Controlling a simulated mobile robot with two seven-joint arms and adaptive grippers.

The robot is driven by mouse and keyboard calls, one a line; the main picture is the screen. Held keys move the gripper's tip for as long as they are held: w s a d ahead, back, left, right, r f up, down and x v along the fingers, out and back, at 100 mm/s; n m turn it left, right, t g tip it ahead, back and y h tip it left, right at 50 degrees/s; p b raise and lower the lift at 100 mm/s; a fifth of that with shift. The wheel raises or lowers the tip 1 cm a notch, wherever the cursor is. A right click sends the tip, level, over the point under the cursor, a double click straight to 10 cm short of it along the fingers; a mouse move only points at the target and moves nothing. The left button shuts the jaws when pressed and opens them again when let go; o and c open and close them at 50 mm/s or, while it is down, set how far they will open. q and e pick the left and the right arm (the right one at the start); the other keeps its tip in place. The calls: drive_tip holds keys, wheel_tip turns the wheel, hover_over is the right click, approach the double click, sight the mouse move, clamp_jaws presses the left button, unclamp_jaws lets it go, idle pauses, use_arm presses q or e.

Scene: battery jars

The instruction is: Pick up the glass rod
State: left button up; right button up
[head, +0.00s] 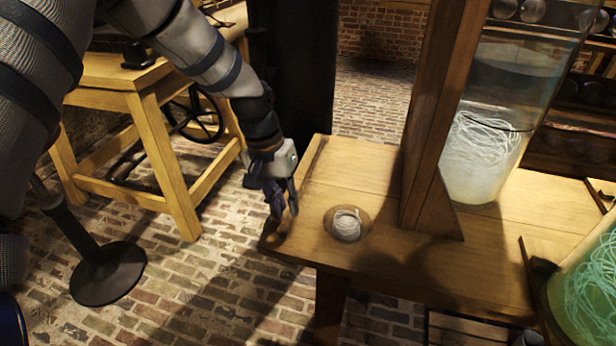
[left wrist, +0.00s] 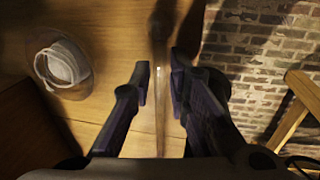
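My left gripper (head: 284,210) is low over the left end of the wooden table (head: 370,180), pointing down. In the left wrist view its two fingers (left wrist: 161,84) stand apart, with a gap between them. A thin, see-through strip with a small bright glint, which looks like the glass rod (left wrist: 159,110), runs up the picture between the fingers along the table's edge. I cannot tell whether either finger touches it. The rod is not clear in the head view, where the gripper covers that spot. My right gripper is not in view.
A coil of white string (head: 347,225) lies on a round patch on the table, right of my left gripper. A wooden upright (head: 440,120) and a glass jar with pale strands (head: 482,150) stand farther right. A greenish jar (head: 590,290) is at lower right. Brick floor lies left.

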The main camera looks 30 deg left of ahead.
use_arm(q)
drive_tip(key=shift+w+d+f, duration=0.15)
drive_tip(key=shift+d+f, duration=0.05)
drive_tip(key=shift+f, duration=0.8)
drive_tip(key=shift+r, duration=0.1)
clamp_jaws()
drive_tip(key=shift+r, duration=0.1)
